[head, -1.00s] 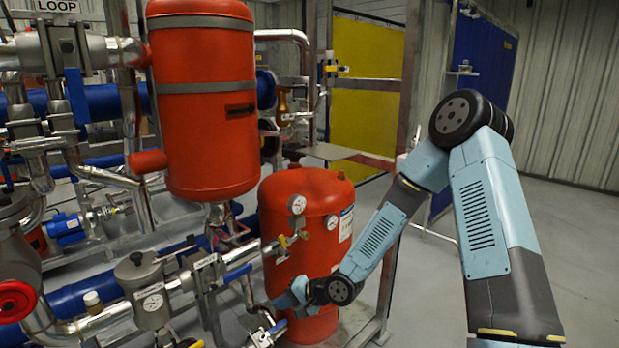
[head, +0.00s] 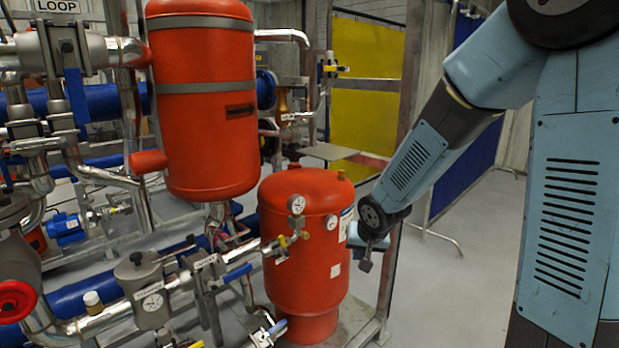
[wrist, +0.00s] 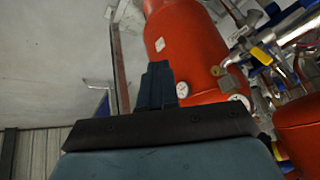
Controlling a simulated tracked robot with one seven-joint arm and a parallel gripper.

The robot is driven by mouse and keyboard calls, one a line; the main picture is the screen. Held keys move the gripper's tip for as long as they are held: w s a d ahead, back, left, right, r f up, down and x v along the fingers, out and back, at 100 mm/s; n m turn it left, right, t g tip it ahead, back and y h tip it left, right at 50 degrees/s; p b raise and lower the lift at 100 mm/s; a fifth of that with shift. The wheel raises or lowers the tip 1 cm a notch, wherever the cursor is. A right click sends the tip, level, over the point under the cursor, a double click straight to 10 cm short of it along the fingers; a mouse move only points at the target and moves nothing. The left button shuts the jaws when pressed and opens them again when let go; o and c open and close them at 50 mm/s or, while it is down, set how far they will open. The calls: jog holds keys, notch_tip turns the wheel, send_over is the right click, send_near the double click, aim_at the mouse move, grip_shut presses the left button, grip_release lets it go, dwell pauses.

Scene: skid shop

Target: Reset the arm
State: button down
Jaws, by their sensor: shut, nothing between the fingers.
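My gripper (head: 366,262) shows small in the head view, just right of the lower red tank (head: 305,240) and in front of a grey steel frame post. It is shut and empty. In the wrist view my shut gripper (wrist: 157,85) is a dark block, with the red tank (wrist: 187,45) beyond it. In that picture the tank appears tilted, with gauges and a yellow-handled valve on it. I cannot tell the exact gap between my gripper and the tank. My arm, pale blue and dark grey, is bent at the right of the head view.
An upper red tank (head: 205,125) hangs left of centre. Pipes, gauges and a red handwheel (head: 15,300) crowd the left. A steel frame post (head: 407,120) stands near my forearm. Yellow (head: 368,85) and blue panels stand behind. Grey floor (head: 455,285) is open between the frame and my arm.

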jog(key=s+d+r+h, duration=0.2)
jog(key=s+d+r, duration=0.7)
jog(key=r, duration=0.4)
jog(key=s+d+r, duration=0.1)
jog(key=s+r, duration=0.2)
jog(key=s, duration=0.5)
jog(key=s+d+r, duration=0.1)
jog(key=s+r, duration=0.3)
jog(key=s, duration=0.4)
jog(key=w+a+f+n+t+y, duration=0.1)
jog(key=w+a+f+n, duration=0.1)
jog(key=w+a+f, duration=0.45)
jog(key=w+a+f+n+t+y, duration=0.1)
jog(key=w+a+f+n, duration=0.25)
jog(key=w+a, duration=0.5)
jog(key=w+a+f+n+y, duration=0.1)
jog(key=w+a+f+n, duration=0.1)
jog(key=w+a+f, duration=0.6)
jog(key=w+a+f+n+t+h, duration=0.35)
jog(key=w+a+f+n, duration=0.2)
jog(key=f, duration=0.35)
jog(key=s+a+f+n+t+y, duration=0.2)
jog(key=s+a+n+t, duration=0.5)
jog(key=n+t, duration=0.15)
jog(key=w+d+r, duration=0.2)
jog(key=w+r, duration=0.1)
jog(key=w, duration=0.9)
jog(key=shift+w+d, duration=0.2)
jog(key=shift+w, duration=0.1)
